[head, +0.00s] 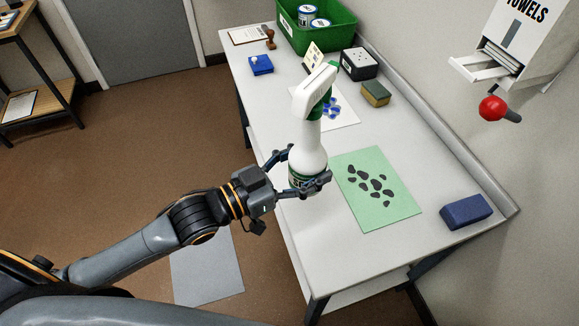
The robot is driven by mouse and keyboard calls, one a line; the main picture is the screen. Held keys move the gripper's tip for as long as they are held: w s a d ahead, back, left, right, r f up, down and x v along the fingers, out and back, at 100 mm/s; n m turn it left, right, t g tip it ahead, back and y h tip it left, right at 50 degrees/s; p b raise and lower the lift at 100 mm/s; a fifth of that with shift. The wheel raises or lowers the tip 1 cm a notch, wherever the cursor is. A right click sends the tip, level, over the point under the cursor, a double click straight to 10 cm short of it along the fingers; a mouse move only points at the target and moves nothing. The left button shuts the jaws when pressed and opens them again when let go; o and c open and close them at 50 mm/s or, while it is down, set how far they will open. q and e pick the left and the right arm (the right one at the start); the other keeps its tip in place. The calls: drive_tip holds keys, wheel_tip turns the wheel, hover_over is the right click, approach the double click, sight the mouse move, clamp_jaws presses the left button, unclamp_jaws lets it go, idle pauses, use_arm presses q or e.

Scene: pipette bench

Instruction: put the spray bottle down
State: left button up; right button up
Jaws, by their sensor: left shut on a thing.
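The spray bottle (308,145) is white with a green collar and a white trigger head, and it is close to upright with a slight tilt. My left gripper (306,180) is shut on its lower body, with the fingers around a partly hidden green label. The bottle shows over the left part of the white bench (310,241), left of a green sheet with dark spots (377,190). I cannot tell whether its base touches the bench, because the gripper hides it. My right gripper is not in view.
A dark blue block (466,211) lies near the right edge. A sponge (376,93), a black box (358,64), a blue box (261,64) and a green crate (340,37) with cans stand farther back. The bench front is bare. A towel dispenser (515,40) hangs right.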

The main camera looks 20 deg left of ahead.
use_arm(q)
drive_tip(key=w+d+r+m+g+h, duration=0.1)
drive_tip(key=w+d+m+g+h, duration=0.1)
drive_tip(key=d+m+g+h, duration=0.1)
drive_tip(key=shift+w+d+r+m+g, duration=0.25)
drive_tip(key=shift+d+r+m+g, duration=0.15)
drive_tip(key=shift+d+g, duration=0.6)
drive_tip(key=shift+d, duration=0.1)
drive_tip(key=shift+m+g+h, duration=0.3)
drive_tip(key=shift+m+h, duration=0.1)
